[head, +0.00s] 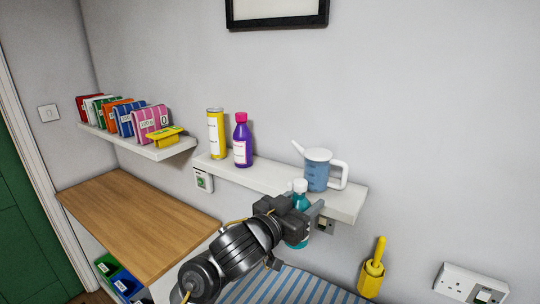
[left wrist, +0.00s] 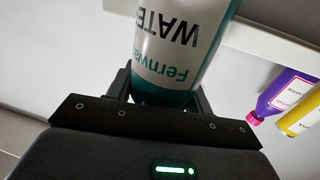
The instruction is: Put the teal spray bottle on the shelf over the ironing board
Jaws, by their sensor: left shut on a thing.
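The teal spray bottle (head: 300,203) has a white cap and stands roughly upright in my left gripper (head: 299,216). In the left wrist view the bottle (left wrist: 176,45), with its white label, is between the two fingers of the left gripper (left wrist: 163,88), which are shut on it. The white shelf (head: 268,181) over the ironing board is right behind the bottle. The bottle overlaps the shelf's front edge in the head view, and its body hangs lower than the shelf top. The shelf's edge (left wrist: 262,38) also shows in the left wrist view. My right gripper is out of view.
On the shelf stand a yellow can (head: 216,133), a purple bottle (head: 242,144) and a blue jug (head: 317,172). Bare shelf shows between purple bottle and jug. The striped ironing board (head: 290,289) is below. A second shelf (head: 160,152) at left holds several colourful packets.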

